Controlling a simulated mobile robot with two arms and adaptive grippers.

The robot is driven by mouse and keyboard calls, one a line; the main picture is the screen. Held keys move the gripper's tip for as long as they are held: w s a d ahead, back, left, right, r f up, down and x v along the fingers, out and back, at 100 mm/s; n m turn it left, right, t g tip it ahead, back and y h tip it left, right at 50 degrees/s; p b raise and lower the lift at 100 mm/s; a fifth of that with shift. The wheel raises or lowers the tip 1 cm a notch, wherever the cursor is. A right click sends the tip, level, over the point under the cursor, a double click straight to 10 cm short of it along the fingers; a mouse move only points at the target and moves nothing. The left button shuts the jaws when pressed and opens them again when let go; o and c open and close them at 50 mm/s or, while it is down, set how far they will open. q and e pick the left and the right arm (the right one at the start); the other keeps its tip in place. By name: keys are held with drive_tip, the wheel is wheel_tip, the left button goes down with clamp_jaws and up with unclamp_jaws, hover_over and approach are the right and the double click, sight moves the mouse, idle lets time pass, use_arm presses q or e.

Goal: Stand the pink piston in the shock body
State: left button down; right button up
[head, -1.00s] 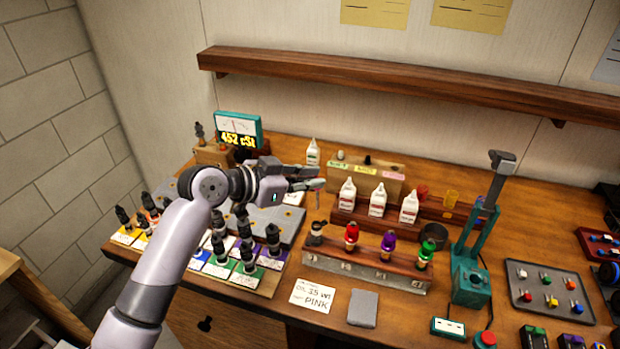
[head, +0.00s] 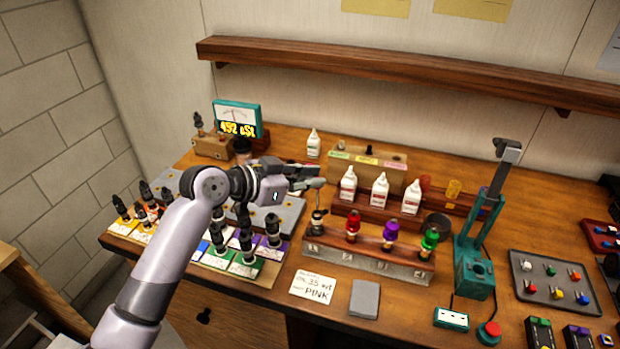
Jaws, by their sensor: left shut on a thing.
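My left gripper (head: 314,184) reaches in from the left and is shut on a thin upright rod, the piston (head: 317,202), which hangs below the fingertips. Its pink part is too small to make out. The shock body (head: 317,226) stands at the left end of the wooden and metal rack, straight below the gripper. The piston's lower end is at or just above the body's mouth; I cannot tell whether it is inside. My right gripper is out of view.
Red (head: 352,227), purple (head: 390,234) and green (head: 429,240) capped bodies stand along the rack (head: 365,262). White bottles (head: 379,190) stand behind. A note reading PINK (head: 313,287) and a grey pad (head: 364,298) lie in front. A teal press (head: 473,265) stands right.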

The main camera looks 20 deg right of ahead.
use_arm(q)
drive_tip(key=shift+f, duration=0.25)
drive_tip(key=shift+f+b, duration=3.3)
drive_tip(key=shift+f, duration=0.8)
drive_tip(key=c, duration=1.6)
unclamp_jaws()
drive_tip(key=shift+f, duration=0.15)
drive_tip(key=shift+o, duration=0.2)
drive_tip(key=shift+s, duration=0.1)
drive_tip(key=shift+a, duration=0.15)
drive_tip(key=v, duration=1.2)
